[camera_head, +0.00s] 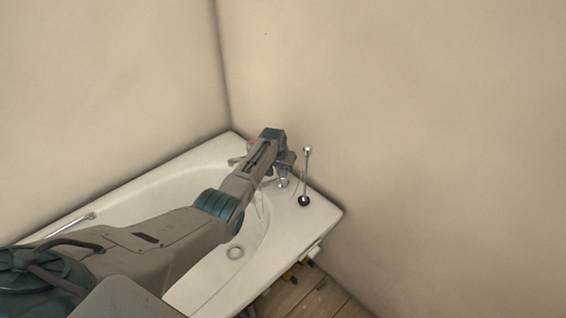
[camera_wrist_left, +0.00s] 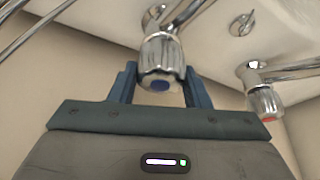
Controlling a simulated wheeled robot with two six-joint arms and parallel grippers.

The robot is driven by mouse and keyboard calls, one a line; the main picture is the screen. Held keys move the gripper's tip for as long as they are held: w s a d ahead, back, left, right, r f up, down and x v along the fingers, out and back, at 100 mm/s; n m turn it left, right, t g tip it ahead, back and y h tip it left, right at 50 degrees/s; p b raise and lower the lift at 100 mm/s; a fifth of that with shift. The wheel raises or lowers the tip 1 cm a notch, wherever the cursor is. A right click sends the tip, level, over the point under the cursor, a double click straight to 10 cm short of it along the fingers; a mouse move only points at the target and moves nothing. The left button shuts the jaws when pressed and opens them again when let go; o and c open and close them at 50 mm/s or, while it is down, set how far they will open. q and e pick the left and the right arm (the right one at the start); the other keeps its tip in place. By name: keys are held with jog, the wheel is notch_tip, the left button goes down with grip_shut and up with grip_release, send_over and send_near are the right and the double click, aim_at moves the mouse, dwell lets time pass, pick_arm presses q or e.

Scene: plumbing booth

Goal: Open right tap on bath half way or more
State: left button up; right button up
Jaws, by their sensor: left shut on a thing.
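The bath (camera_head: 318,216) stands in the corner of the walls. My left gripper (camera_head: 286,160) is over its far right end, at the right tap (camera_head: 283,182), most of which my arm hides. In the left wrist view, the right tap is a chrome knob with a blue cap (camera_wrist_left: 160,58). The two blue fingers of my left gripper (camera_wrist_left: 160,72) are shut on the knob, one on each side. A second chrome tap with a red mark (camera_wrist_left: 263,98) is apart from the gripper at the right of that view. How far the held tap is turned cannot be told. My right gripper is not in view.
A thin chrome rod with a black round base (camera_head: 304,200) stands on the bath rim just right of my gripper. Plain walls (camera_head: 420,130) rise close behind. The drain (camera_head: 235,252) is in the tub. Wooden floor (camera_head: 318,300) shows at the lower right.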

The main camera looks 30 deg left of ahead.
pick_arm(q)
jog(key=shift+n+y+p, duration=0.4)
jog(key=shift+n+y, duration=0.1)
jog(key=shift+n, duration=0.8)
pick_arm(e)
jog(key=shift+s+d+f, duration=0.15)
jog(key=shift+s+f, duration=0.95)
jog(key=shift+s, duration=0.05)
pick_arm(q)
jog(key=o, duration=1)
jog(key=shift+s+r, duration=0.1)
jog(key=shift+r, duration=0.15)
jog(key=p+v, duration=0.1)
jog(key=v, duration=0.2)
jog(key=p+v, duration=0.1)
jog(key=v, duration=0.6)
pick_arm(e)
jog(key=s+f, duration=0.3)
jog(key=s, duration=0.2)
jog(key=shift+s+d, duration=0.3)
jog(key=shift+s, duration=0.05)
